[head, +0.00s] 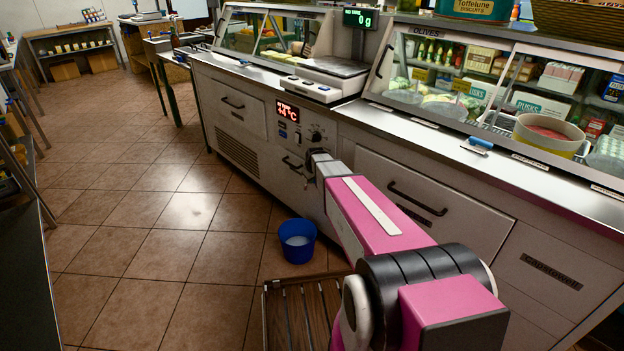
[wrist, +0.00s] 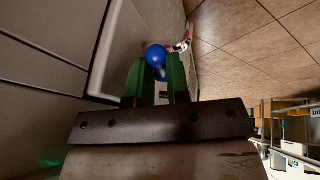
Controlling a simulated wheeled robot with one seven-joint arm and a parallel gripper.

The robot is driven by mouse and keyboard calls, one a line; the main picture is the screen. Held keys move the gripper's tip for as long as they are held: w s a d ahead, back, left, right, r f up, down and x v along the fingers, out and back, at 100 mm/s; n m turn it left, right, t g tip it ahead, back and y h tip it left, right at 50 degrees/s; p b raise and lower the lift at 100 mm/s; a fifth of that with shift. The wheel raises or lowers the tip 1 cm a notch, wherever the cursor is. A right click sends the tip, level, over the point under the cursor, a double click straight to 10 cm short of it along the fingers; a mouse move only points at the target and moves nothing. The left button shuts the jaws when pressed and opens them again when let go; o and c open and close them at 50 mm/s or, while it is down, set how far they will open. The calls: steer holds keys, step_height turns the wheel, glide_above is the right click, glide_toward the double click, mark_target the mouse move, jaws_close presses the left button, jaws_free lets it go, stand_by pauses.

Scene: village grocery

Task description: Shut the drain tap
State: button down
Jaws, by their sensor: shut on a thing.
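My gripper (head: 310,178) is at the front of the chilled counter, just below its control panel, at the end of my pink arm. In the head view it hides what it holds. In the wrist view my gripper (wrist: 158,80) has its two green fingers close on either side of a small part with a round blue knob (wrist: 156,56). I take this to be the handle of the drain tap. The tap's body and spout are hidden, so I cannot tell how far it is turned.
A blue bucket (head: 297,241) stands on the tiled floor below the counter front. A slatted wooden pallet (head: 268,310) lies nearer me. The counter's drawer handles (head: 416,199) stick out to the right. The floor to the left is clear.

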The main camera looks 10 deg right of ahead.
steer(key=shift+d+n, duration=0.1)
steer(key=shift+n, duration=0.3)
steer(key=c, duration=1.1)
jaws_free()
steer(key=shift+r, duration=0.1)
steer(key=v, duration=1)
steer(key=shift+s+d+r, duration=0.15)
steer(key=shift+s+r, duration=0.05)
steer(key=shift+r, duration=0.1)
